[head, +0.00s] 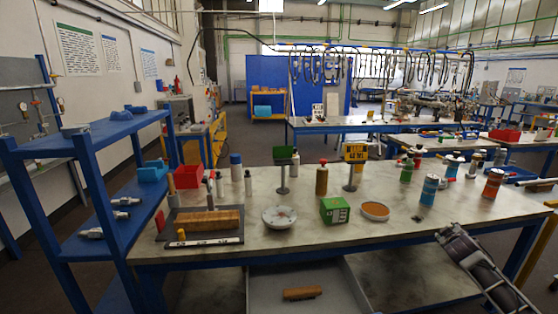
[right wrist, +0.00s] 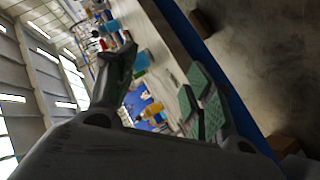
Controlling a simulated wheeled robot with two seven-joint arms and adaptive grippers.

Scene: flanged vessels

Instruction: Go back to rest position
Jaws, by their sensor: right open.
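My right gripper (head: 447,236) shows at the lower right of the head view, at the front right edge of the workbench (head: 340,240). In the right wrist view its two fingers (right wrist: 160,82) stand apart with green pads and nothing between them; the view is tilted and the bench lies beyond. My left gripper is not in view. Blue-labelled cans (head: 429,190) and an orange can (head: 493,184) stand upright on the bench, apart from the right gripper.
A white dish (head: 279,217), a green box (head: 335,209), an orange-filled dish (head: 375,211) and a wooden block on a tray (head: 208,221) sit on the bench. A blue shelf (head: 88,140) stands left. An open drawer (head: 350,288) below holds a brown brush (head: 302,293).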

